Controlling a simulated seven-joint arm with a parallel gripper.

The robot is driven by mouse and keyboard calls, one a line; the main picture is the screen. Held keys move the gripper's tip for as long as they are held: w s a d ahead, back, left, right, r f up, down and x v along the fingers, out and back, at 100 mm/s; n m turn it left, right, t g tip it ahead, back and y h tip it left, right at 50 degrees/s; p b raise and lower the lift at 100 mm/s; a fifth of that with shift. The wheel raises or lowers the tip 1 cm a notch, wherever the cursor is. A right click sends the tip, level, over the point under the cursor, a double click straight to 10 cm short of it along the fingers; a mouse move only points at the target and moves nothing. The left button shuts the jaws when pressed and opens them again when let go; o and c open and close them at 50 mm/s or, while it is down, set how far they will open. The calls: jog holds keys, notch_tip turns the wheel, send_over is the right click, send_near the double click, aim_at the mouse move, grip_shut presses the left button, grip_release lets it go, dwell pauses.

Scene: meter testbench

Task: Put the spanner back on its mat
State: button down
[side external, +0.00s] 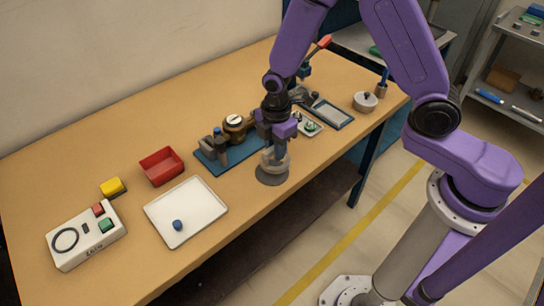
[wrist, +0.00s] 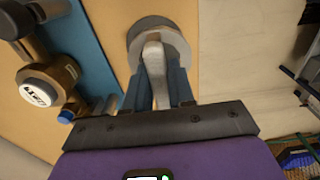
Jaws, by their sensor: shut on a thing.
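The spanner (wrist: 154,60) is light grey and held between the fingers of my gripper (wrist: 158,88) in the wrist view. My gripper (side external: 277,146) is shut on it near the table's front edge in the side view, where the spanner (side external: 276,164) shows as a pale shape below the fingers. A dark grey round mat (side external: 271,180) lies on the table directly under it. The mat also shows in the wrist view (wrist: 146,23), behind the spanner's far end. I cannot tell whether the spanner touches the mat.
A blue board (side external: 237,157) with a brass meter (side external: 234,127) and clamp lies left of the mat. Farther left are a white tray (side external: 185,214) with a blue knob, a red bin (side external: 161,167) and a control box (side external: 86,238). The table edge is close in front.

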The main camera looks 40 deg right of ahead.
jog(key=shift+w+a+f, duration=0.1)
jog(key=shift+w+f, duration=0.15)
jog(key=shift+f, duration=0.1)
jog(key=shift+w+a+f, duration=0.1)
jog(key=shift+w+f, duration=0.1)
jog(key=shift+f, duration=1.55)
jog(key=shift+f, duration=0.1)
jog(key=c, duration=1)
grip_release()
jog(key=shift+o, duration=0.2)
notch_tip(320, 180, up, 12)
jog(key=shift+r, duration=0.15)
jog(key=shift+s, duration=0.1)
